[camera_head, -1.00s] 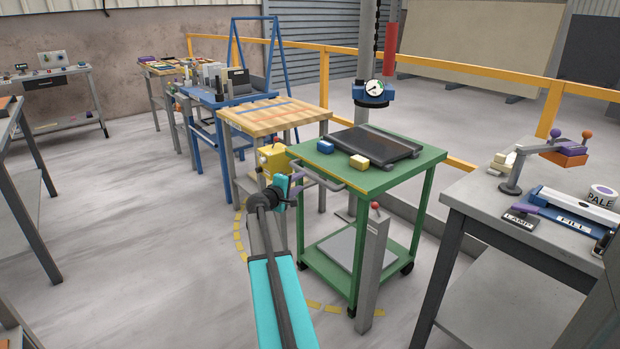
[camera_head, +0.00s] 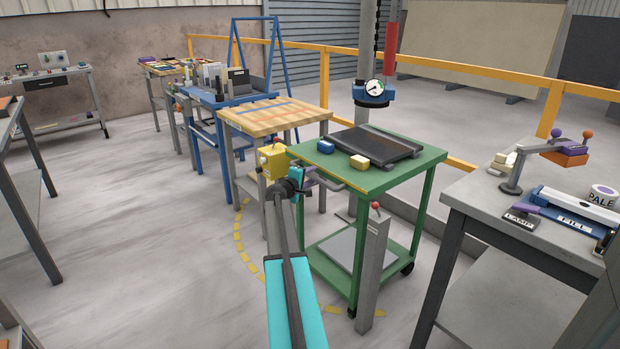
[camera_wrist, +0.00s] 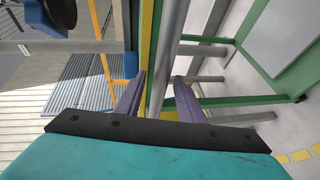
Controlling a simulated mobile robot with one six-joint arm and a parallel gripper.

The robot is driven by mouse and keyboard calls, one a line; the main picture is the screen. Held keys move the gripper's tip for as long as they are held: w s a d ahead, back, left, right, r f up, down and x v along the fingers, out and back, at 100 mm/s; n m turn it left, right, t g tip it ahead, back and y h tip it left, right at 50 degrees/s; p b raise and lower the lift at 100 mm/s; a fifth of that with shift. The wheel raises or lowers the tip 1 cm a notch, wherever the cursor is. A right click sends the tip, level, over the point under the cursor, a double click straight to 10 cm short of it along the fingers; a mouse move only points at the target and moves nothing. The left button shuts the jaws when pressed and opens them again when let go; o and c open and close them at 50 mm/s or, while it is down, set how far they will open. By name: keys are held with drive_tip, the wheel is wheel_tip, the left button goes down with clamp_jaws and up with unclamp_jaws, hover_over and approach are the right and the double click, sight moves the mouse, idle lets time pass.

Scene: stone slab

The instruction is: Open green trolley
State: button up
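The green trolley (camera_head: 400,178) stands in the middle of the head view, with a lower shelf and dark wheels. Its grey bar handle (camera_head: 332,185) sticks out from the left side of the top. My gripper (camera_head: 313,178) is at this handle, covering part of it. In the wrist view, the purple fingers of my gripper (camera_wrist: 159,78) are apart, with the grey bar (camera_wrist: 168,60) running between them. I cannot tell whether either finger touches the bar.
A grey post with a red knob (camera_head: 373,260) stands in front of the trolley. A yellow box (camera_head: 272,160) on a stand is left of my gripper. A grey workbench (camera_head: 500,215) is at the right. The floor at left (camera_head: 130,250) is clear.

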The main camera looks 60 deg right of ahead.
drive_tip(key=shift+d, duration=0.2)
drive_tip(key=shift+c, duration=0.2)
clamp_jaws()
drive_tip(key=shift+a+f, duration=0.1)
drive_tip(key=shift+s, duration=0.15)
